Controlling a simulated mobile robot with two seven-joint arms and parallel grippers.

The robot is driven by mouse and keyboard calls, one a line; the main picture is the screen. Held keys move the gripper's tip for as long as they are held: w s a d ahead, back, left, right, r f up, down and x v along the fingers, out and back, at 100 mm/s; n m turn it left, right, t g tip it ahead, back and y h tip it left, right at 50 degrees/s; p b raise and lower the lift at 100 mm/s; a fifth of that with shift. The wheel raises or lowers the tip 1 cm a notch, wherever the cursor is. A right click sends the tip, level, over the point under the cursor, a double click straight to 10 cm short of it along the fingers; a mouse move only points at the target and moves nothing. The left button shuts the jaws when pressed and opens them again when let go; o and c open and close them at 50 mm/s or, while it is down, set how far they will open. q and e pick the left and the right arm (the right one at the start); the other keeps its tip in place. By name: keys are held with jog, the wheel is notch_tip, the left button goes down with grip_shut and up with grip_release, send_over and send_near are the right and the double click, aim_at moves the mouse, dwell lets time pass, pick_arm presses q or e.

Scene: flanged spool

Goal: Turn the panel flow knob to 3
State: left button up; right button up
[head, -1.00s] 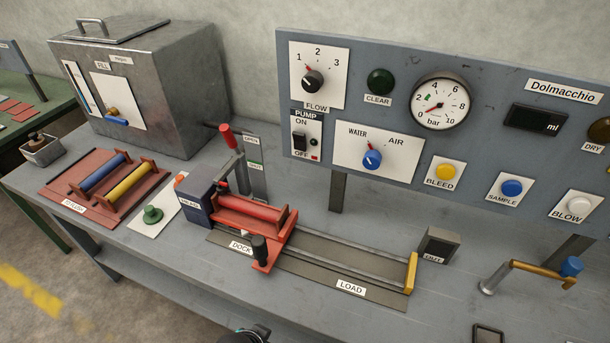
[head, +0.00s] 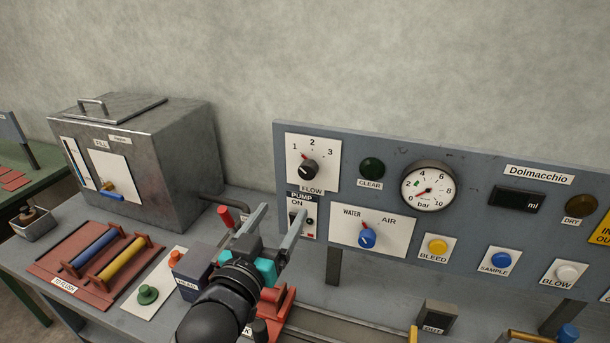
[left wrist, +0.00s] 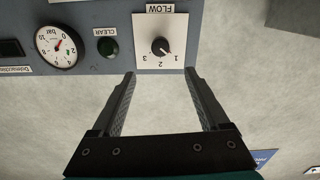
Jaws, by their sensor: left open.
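The flow knob (head: 308,169) is a black dial with a red pointer on a white plate marked 1, 2 and 3, on the left of the grey-blue panel (head: 470,184). Its pointer is towards 1. The knob also shows, upside down, in the left wrist view (left wrist: 160,46). My left gripper (head: 275,222) is open and empty, below and left of the knob in the head view, in front of the pump switch. In the left wrist view its fingers (left wrist: 157,78) spread apart, with the flow plate beyond the tips. My right gripper is not in view.
The pump switch (head: 294,221) is partly hidden by a finger. The water/air knob (head: 367,238) is right of the gripper. A red-handled lever (head: 226,217) and red spool dock (head: 277,306) are close to my left arm. Bare wall is above the panel.

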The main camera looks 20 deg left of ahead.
aim_at(306, 174)
pick_arm(q)
jog(key=w, duration=0.7)
jog(key=w+p, duration=0.1)
jog(key=w, duration=0.6)
jog(key=shift+w+d+f, duration=0.1)
jog(key=shift+w+d, duration=0.05)
jog(key=shift+d, duration=0.05)
grip_shut()
